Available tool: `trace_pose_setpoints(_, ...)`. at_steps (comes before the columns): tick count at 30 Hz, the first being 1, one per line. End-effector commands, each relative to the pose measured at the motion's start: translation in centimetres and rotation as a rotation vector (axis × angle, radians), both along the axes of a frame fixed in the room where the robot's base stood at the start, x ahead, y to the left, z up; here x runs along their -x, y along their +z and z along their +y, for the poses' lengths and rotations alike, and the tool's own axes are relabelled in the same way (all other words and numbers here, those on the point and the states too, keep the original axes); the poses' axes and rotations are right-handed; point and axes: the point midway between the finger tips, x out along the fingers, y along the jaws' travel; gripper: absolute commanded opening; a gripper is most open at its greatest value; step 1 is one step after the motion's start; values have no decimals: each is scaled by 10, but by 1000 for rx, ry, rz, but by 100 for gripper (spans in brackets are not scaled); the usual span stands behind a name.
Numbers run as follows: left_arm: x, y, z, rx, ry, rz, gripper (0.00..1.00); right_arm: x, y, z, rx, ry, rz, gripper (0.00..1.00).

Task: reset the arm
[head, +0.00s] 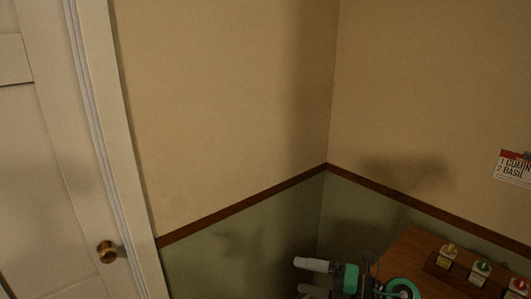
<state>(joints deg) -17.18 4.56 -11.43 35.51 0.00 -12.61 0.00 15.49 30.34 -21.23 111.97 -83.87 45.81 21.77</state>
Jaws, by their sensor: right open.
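My right gripper (304,277) is at the bottom of the head view, right of centre. Its two pale fingers point left, one above the other, with a gap between them, and it is open. Nothing shows between the fingers. The lower finger is partly cut by the picture's bottom edge. Black and green parts of my right arm show just to the right of the fingers. My left gripper is not in view.
A brown wooden surface (408,250) is at the lower right, with a dark holder of several small labelled items (482,268). A card (513,168) hangs on the right wall. A white door (50,170) with a brass knob (107,251) is at the left.

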Motion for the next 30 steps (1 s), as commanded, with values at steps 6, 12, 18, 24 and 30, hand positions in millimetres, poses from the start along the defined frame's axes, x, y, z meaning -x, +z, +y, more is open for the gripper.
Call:
trace_pose_setpoints(6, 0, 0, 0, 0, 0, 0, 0, 5, 45, -13, -464, -247, 69, 100)
trace_pose_setpoints(12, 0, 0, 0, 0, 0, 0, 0, 2, 47, -62, -803, -556, 227, 100)
trace_pose_setpoints(18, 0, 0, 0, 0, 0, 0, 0, 13, 3, -117, -1035, -913, 479, 100)
trace_pose_setpoints(24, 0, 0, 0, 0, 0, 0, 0, 55, -73, -154, -1132, -1282, 815, 100)
trace_pose_setpoints(30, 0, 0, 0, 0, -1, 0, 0, 129, -148, -161, -1077, -1607, 1206, 100)
